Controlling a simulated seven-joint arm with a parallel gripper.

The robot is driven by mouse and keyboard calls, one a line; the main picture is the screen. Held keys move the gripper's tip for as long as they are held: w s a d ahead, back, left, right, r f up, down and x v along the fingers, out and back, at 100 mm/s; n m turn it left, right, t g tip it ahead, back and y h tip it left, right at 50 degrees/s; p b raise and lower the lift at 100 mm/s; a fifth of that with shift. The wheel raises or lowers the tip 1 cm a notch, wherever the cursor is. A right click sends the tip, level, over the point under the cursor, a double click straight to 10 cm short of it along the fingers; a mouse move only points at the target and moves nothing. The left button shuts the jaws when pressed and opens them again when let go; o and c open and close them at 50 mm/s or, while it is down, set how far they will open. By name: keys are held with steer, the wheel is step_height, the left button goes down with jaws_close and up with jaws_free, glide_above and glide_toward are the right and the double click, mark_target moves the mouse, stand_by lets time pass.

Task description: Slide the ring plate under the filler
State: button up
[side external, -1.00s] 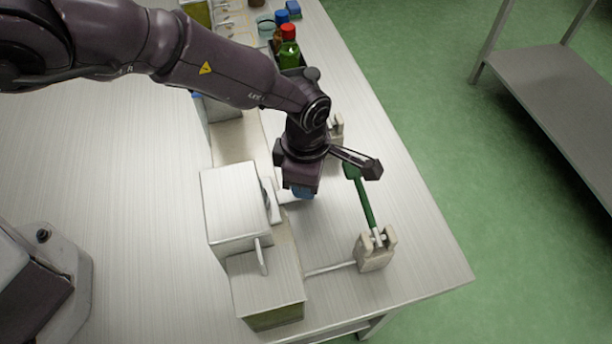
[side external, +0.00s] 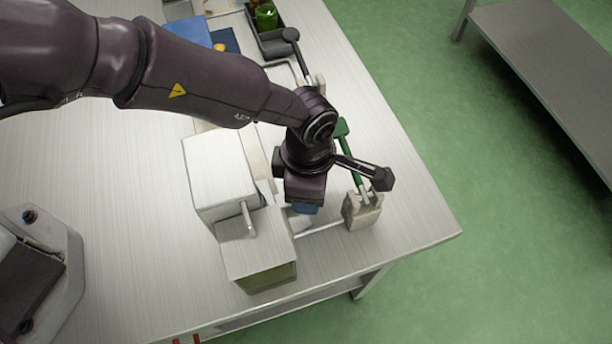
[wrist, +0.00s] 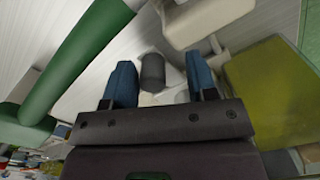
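My gripper (side external: 305,209) points down beside a pale metal machine with a box top (side external: 222,170) and a lower front box with an olive tank (side external: 268,278); this looks like the filler. In the wrist view the two blue fingers (wrist: 162,85) are apart, on either side of a dark grey cylinder (wrist: 152,70). A gap shows between the cylinder and the right finger. The cylinder stands over a pale surface that may be the ring plate; its outline is mostly hidden by my gripper in both views. The olive tank also shows at right in the wrist view (wrist: 262,95).
A green lever (side external: 350,155) on a beige bracket (side external: 362,212) stands close to the right of my gripper. A thin metal rod (side external: 320,231) runs between bracket and machine. A second dark-knobbed lever (side external: 290,36) and a black tray (side external: 272,42) are farther back.

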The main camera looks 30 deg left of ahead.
steer(key=shift+w+a, duration=0.1)
steer(key=shift+a, duration=0.05)
steer(key=shift+r, duration=0.25)
step_height(320, 180, up, 12)
steer(key=shift+r, duration=0.25)
